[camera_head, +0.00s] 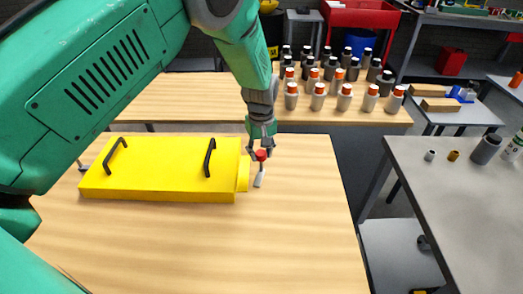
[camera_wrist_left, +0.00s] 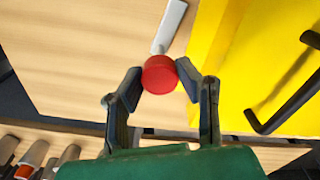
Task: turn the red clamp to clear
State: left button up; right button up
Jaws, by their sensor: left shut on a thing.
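The red clamp (camera_wrist_left: 159,75) is a round red knob with a pale grey lever (camera_wrist_left: 170,25) running from it. In the head view the red clamp (camera_head: 261,155) sits just right of the yellow chassis (camera_head: 165,172), and its lever (camera_head: 259,180) points toward the front of the table. My left gripper (camera_head: 262,148) reaches down from behind onto the knob. In the left wrist view the fingers of my left gripper (camera_wrist_left: 153,85) stand on both sides of the knob and are shut on it. My right gripper is in neither view.
The yellow chassis has two black handles (camera_head: 209,158) standing up from its top. The wooden table (camera_head: 200,235) is clear in front. Several grey and white bottles (camera_head: 318,97) stand on the table behind. A grey bench (camera_head: 450,200) stands at the right.

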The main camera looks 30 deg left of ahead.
pick_arm(q)
jog(key=shift+w+n, duration=0.1)
jog(key=shift+n, duration=1)
jog(key=o, duration=1.1)
notch_tip(320, 180, up, 12)
jog(key=shift+w+f, duration=0.1)
